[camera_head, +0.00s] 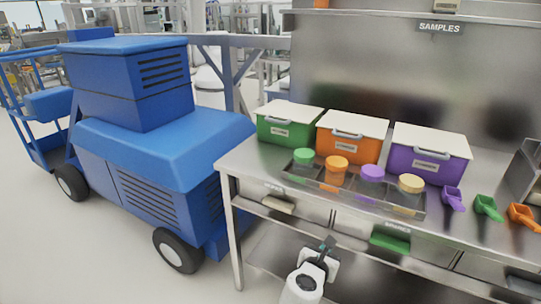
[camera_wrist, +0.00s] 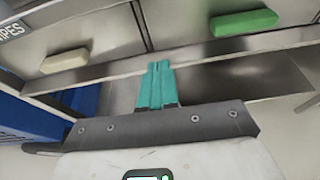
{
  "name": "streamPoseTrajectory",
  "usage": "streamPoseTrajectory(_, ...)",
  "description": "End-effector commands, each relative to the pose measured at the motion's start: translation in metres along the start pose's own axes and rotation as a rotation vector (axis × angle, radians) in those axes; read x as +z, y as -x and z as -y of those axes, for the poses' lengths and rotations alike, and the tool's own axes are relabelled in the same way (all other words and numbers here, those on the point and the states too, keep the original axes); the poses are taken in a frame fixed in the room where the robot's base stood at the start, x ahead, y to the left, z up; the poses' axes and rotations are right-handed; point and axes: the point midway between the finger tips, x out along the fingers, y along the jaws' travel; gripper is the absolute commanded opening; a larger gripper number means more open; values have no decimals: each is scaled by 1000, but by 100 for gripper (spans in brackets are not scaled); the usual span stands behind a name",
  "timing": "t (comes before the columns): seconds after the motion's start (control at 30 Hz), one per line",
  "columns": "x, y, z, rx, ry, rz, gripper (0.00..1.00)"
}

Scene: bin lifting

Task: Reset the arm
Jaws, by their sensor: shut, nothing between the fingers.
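My gripper (camera_head: 328,243) is low in front of the workbench, near its shelf level, at the bottom centre of the head view. In the wrist view its two teal fingers (camera_wrist: 157,85) are together, with nothing between them. The fingers point toward the front of the bench (camera_head: 225,168), below its top. My white arm rises from the bottom edge of the head view. No object is in the gripper.
Green (camera_head: 290,124), orange (camera_head: 350,139) and purple (camera_head: 430,154) lidded bins stand on the bench. A tray (camera_head: 352,198) of coloured-lid jars sits before them, with scoops (camera_head: 488,208) at right. A blue vehicle (camera_head: 160,150) stands left.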

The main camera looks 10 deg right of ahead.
Motion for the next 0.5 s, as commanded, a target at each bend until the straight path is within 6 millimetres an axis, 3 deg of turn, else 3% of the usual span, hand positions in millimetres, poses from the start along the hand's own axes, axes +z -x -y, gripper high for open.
streamPoseTrajectory(0.13, -21, 12, 45, -86, -267, -92, 0)
streamPoseTrajectory(0.27, -58, 40, 112, -258, -707, -227, 0)
streamPoseTrajectory(0.4, -98, 88, 180, -506, -1187, -352, 0)
streamPoseTrajectory(0.5, -119, 130, 219, -708, -1493, -416, 0)
